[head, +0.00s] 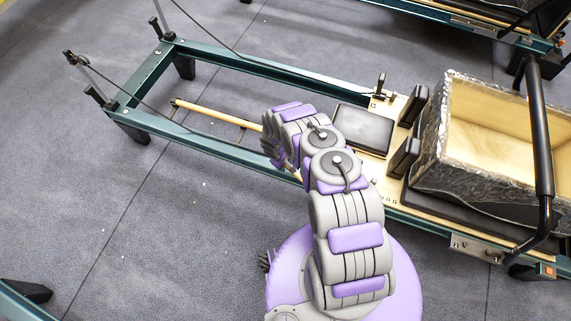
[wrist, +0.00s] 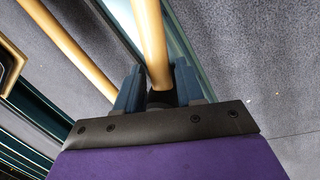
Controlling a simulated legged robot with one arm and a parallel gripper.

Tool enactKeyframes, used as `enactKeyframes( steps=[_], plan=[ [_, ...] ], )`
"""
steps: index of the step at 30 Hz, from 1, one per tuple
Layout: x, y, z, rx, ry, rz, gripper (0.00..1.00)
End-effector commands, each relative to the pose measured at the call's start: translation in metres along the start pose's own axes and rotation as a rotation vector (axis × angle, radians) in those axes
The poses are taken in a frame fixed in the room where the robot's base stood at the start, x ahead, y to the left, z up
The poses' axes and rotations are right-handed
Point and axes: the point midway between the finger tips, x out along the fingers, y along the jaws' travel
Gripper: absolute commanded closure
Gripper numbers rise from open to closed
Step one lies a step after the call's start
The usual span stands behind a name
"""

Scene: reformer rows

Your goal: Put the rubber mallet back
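In the wrist view, a pale wooden handle (wrist: 151,40), which I take to be the rubber mallet's, runs between the two blue fingers of my gripper (wrist: 158,85). The fingers look closed against its sides. A dark piece shows at its near end; no mallet head can be made out. In the head view my gripper (head: 280,155) hangs over the near green rail of the reformer (head: 205,141), mostly hidden by my arm. A short tan piece (head: 297,174) shows beside it, perhaps the same handle.
A long wooden rod (head: 215,113) lies inside the reformer frame. The carriage has a black pad (head: 363,131) and shoulder blocks.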

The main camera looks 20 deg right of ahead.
Motion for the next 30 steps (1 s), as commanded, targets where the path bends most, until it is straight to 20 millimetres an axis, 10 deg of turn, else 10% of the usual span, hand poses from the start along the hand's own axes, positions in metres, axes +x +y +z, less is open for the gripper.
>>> enactKeyframes(
  steps=[17, 30],
  plan=[
    [-0.008, 0.001, 0.0, 0.0, 0.0, 0.001, 0.49],
    [-0.077, 0.001, -0.001, -0.001, 0.003, 0.001, 0.49]
  ],
)
